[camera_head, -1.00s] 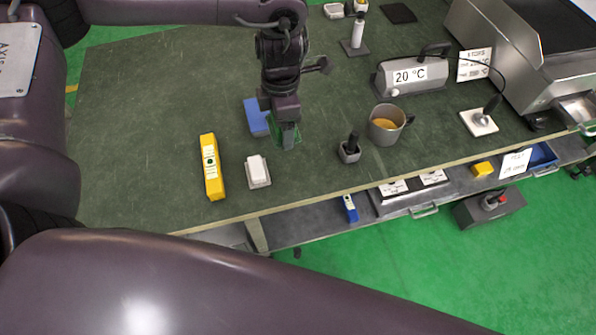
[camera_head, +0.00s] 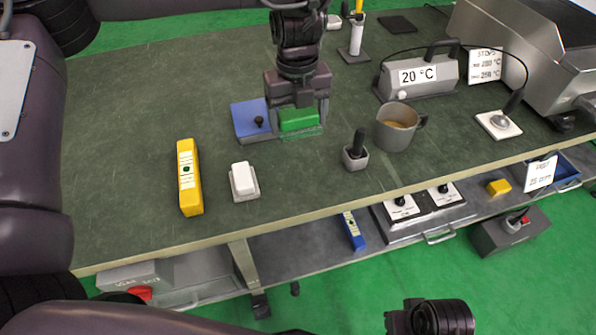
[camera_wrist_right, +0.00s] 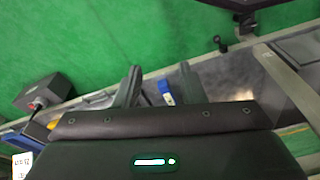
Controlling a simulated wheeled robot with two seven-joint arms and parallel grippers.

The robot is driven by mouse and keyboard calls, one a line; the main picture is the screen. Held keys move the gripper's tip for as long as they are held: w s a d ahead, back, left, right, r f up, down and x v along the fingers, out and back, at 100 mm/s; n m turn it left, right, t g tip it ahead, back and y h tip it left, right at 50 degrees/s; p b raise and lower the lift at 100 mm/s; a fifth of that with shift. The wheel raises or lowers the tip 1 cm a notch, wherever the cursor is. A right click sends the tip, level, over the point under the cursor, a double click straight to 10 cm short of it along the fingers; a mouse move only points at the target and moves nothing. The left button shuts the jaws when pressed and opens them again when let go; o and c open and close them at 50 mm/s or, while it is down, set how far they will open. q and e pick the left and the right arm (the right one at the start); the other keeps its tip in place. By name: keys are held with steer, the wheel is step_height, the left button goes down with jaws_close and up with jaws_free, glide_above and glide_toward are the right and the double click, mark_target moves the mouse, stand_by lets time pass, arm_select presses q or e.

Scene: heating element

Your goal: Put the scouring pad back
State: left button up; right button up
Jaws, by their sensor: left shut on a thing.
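The green scouring pad (camera_head: 299,121) is between the fingers of my left gripper (camera_head: 297,114), which is shut on it. The pad is upright, its broad face toward the head camera. Just under it a thin, flat green holder or mat (camera_head: 303,135) shows on the table; I cannot tell whether the pad touches it. My right gripper (camera_wrist_right: 158,88) shows in the right wrist view with its two fingers apart and nothing between them. It is past the table's front edge, over the lower shelf and floor.

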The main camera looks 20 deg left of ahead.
arm_select(q)
steer(key=b, duration=0.1)
glide_above(298, 174)
step_height(298, 174, down, 10)
steer(key=shift+w+f, duration=0.1)
steer(key=shift+f, duration=0.1)
step_height(298, 174, down, 4)
steer(key=shift+f+b, duration=0.2)
steer(key=shift+b, duration=0.3)
steer(key=shift+r, duration=0.1)
arm_select(e)
steer(key=a, duration=0.1)
steer(key=w+a+t, duration=0.1)
steer(key=a+f+y, duration=0.1)
steer(key=shift+w+a+f+n+t, duration=0.1)
steer(key=shift+w+a+n+t, duration=0.1)
steer(key=shift+n+t, duration=0.15)
arm_select(q)
steer(key=o, duration=1)
arm_select(e)
steer(key=shift+d, duration=0.15)
